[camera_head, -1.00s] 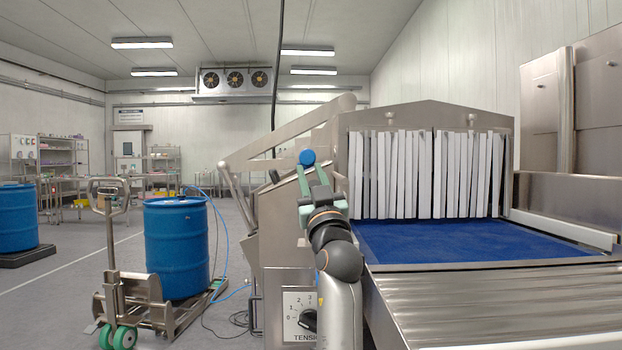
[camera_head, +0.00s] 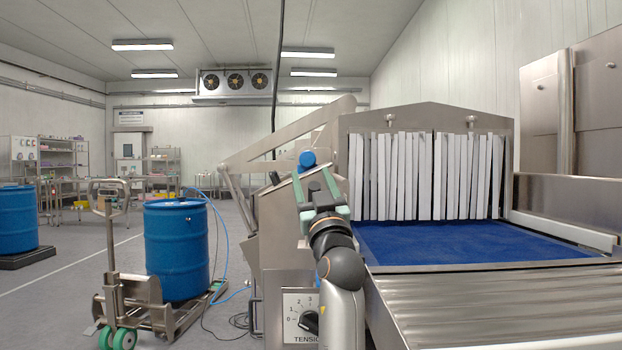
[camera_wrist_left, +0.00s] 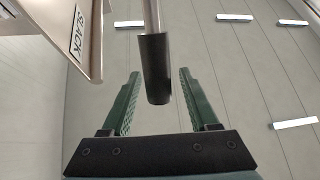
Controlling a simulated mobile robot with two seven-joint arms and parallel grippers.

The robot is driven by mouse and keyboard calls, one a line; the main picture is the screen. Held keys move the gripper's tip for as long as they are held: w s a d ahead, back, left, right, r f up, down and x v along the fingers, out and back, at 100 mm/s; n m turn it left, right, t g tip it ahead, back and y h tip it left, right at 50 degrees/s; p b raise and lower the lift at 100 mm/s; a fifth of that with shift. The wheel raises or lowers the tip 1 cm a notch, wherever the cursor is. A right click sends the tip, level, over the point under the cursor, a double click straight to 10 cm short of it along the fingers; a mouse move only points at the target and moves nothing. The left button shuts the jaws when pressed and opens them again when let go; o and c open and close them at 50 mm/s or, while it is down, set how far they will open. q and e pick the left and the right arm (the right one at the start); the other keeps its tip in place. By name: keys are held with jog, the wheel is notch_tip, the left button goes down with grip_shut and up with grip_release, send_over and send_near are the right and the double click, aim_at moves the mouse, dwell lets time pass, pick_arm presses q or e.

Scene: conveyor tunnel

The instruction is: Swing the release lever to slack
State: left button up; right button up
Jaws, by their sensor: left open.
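In the left wrist view a lever with a bare metal rod and a dark cylindrical grip (camera_wrist_left: 155,70) lies between the two green fingers of my left gripper (camera_wrist_left: 159,74). Gaps show on both sides of the grip. A plate marked SLACK (camera_wrist_left: 78,35) is at the upper left of that view. In the head view my left gripper (camera_head: 311,176) is open and points up beside the machine's sloped housing. I cannot tell whether this knob is the lever's end. My right gripper is not in view.
A tension dial (camera_head: 307,319) is on the housing below. The blue conveyor belt (camera_head: 460,242) and strip curtain (camera_head: 425,175) are to the right.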

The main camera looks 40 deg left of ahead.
pick_arm(q)
jog(key=v, duration=0.6)
jog(key=shift+s+d+f+b, duration=0.2)
jog(key=shift+d+b, duration=0.05)
jog(key=shift+b, duration=0.05)
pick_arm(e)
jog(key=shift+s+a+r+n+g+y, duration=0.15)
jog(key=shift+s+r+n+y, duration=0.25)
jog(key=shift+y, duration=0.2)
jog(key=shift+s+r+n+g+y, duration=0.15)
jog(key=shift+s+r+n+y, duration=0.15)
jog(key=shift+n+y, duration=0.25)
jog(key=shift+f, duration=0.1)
